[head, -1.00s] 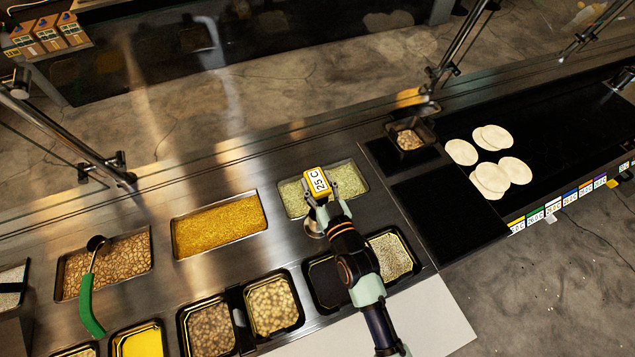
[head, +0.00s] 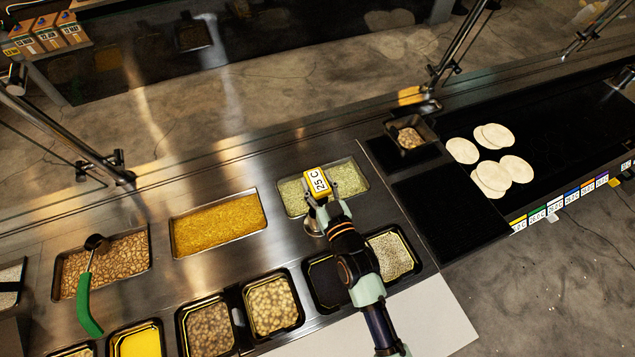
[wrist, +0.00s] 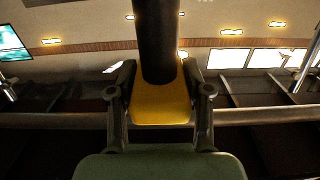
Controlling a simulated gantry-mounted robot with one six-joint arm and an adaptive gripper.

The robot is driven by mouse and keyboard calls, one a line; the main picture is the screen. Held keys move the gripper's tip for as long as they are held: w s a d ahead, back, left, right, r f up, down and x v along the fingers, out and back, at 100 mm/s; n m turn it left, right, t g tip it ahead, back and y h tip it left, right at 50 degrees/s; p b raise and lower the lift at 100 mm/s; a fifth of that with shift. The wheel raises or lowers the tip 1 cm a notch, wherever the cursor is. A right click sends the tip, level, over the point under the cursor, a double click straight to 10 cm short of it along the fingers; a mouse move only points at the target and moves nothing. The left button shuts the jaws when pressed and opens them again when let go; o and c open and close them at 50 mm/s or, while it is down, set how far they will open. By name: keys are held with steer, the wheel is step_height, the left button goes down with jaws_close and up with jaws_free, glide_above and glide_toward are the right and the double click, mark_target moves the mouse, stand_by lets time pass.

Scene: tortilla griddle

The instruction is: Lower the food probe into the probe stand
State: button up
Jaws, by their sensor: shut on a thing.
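The food probe (head: 319,183) is a yellow block with a white label reading "25 C". My gripper (head: 320,196) is shut on it, above the counter near the pan of pale green food. In the wrist view the probe's yellow body (wrist: 160,104) sits between the two fingers of my gripper (wrist: 160,98), with a dark cylindrical part rising from it. A round metal piece (head: 312,229), perhaps the probe stand, shows partly beside my wrist; my arm and gripper hide the rest. I cannot tell whether the probe touches it.
The pale green pan (head: 292,197) lies behind my gripper and a yellow-orange pan (head: 218,222) to its left. A green-handled ladle (head: 86,303) rests on a bean pan (head: 133,250). Tortillas (head: 462,151) lie on the black griddle (head: 545,125) at right.

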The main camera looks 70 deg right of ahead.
mark_target(319, 203)
steer(key=shift+f+b, duration=3.4)
steer(key=shift+f, duration=0.25)
stand_by(3.9)
steer(key=o, duration=1.1)
